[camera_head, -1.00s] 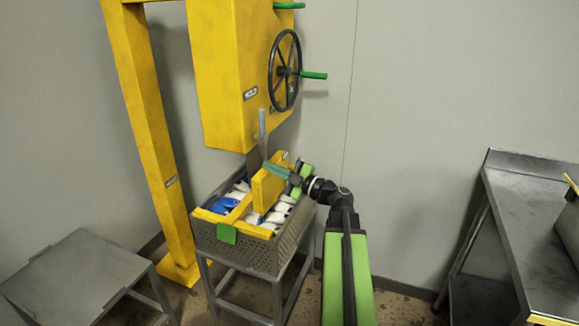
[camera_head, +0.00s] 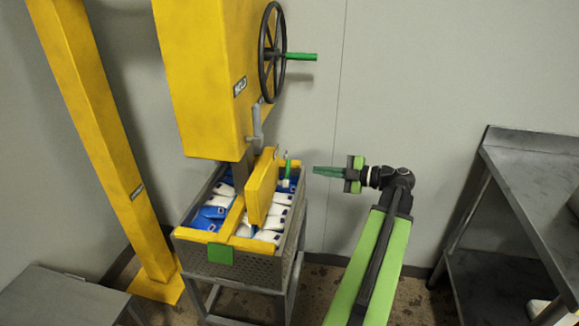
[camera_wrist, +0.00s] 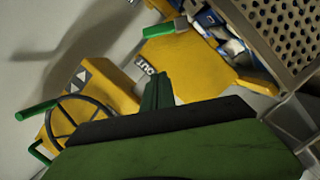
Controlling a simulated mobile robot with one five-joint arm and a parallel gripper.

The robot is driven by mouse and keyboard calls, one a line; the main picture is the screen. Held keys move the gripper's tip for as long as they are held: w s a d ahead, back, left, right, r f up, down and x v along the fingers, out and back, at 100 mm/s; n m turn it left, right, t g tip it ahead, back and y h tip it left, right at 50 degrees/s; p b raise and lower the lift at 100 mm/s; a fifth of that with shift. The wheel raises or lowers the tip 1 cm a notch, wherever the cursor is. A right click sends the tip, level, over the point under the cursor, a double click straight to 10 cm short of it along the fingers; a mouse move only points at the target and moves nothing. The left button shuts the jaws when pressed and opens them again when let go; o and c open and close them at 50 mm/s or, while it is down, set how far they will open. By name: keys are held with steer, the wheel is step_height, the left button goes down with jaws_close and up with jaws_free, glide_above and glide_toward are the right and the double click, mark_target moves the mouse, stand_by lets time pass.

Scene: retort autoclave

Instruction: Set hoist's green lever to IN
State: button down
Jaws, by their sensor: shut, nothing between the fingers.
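The yellow hoist (camera_head: 200,80) stands over a crate. A yellow block (camera_head: 262,185) sits at the crate's top, under the hoist body. A small green lever (camera_head: 288,166) stands about upright at the block's right side. My gripper (camera_head: 314,170) is shut and empty, to the right of the lever, with a small gap in the picture. Its fingers also show in the wrist view (camera_wrist: 156,92). I see no IN label.
The perforated crate (camera_head: 235,270) holds white and blue packs and stands on a metal frame. A black handwheel (camera_head: 272,52) with a green handle (camera_head: 302,56) is above. A steel table (camera_head: 535,200) is at right, a grey stand (camera_head: 60,300) at lower left. Open wall is behind my gripper.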

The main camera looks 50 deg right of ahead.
steer(key=b, duration=0.2)
glide_above(287, 173)
steer(key=s+a, duration=0.2)
steer(key=s, duration=0.3)
steer(key=f, duration=0.2)
steer(key=shift+w+d+f+b, duration=0.45)
steer(key=shift+w+d, duration=0.2)
steer(key=shift+d, duration=0.15)
steer(key=shift+w+d+f+b, duration=0.45)
steer(key=shift+w+d, duration=0.2)
steer(key=shift+d, duration=0.15)
